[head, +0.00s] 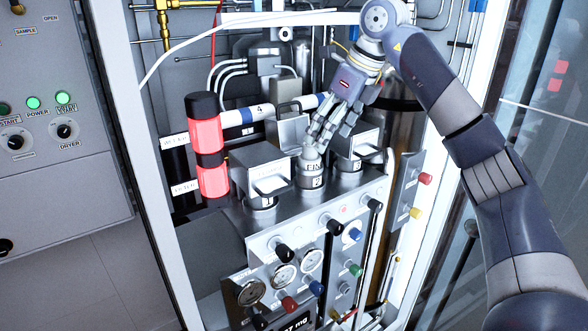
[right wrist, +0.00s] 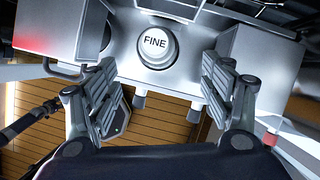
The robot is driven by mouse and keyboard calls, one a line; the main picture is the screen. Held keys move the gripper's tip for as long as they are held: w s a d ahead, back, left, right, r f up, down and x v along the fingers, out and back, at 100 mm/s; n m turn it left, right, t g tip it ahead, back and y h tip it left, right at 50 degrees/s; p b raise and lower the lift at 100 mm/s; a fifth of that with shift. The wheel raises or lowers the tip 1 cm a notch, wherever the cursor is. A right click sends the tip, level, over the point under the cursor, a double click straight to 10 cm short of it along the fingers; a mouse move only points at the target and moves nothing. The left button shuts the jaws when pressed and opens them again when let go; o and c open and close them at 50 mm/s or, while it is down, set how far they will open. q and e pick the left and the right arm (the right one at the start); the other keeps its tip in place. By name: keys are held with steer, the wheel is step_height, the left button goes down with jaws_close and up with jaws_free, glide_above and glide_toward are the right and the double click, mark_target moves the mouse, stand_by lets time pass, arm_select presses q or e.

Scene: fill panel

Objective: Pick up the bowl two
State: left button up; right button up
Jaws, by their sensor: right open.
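Bowl two (head: 312,181) is a silver cylinder marked "2" with a label reading "FIN…" in the head view. It stands upright in the middle of the metal panel top. In the right wrist view its round top (right wrist: 156,47) reads "FINE". My right gripper (head: 318,137) is just above bowl two, pointing down at it. In the right wrist view the fingers of my right gripper (right wrist: 158,72) are spread apart and empty, with the bowl between and beyond their tips. Whether a finger touches it cannot be told. My left gripper is out of view.
Boxy metal housings stand close on both sides, over bowl one (head: 261,199) at left and another numbered bowl (head: 350,163) at right. A red-lit cylinder (head: 206,133) stands further left. Knobs and gauges (head: 285,275) cover the sloping front. The cabinet frame (head: 455,150) is at right.

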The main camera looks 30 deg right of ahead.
mark_target(316, 157)
steer(key=shift+p+x, duration=0.5)
steer(key=shift+x, duration=1.8)
steer(key=p+x, duration=0.2)
steer(key=x, duration=0.2)
steer(key=shift+w+a+f+p, duration=0.1)
steer(key=shift+a+f+p, duration=0.15)
steer(key=shift+p, duration=0.05)
steer(key=shift+w+f, duration=0.15)
steer(key=shift+f, duration=0.2)
steer(key=shift+w+f, duration=0.1)
steer(key=shift+c, duration=0.6)
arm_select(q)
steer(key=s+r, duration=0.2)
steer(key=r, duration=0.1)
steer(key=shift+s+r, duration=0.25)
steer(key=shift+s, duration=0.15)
arm_select(e)
steer(key=c, duration=1.1)
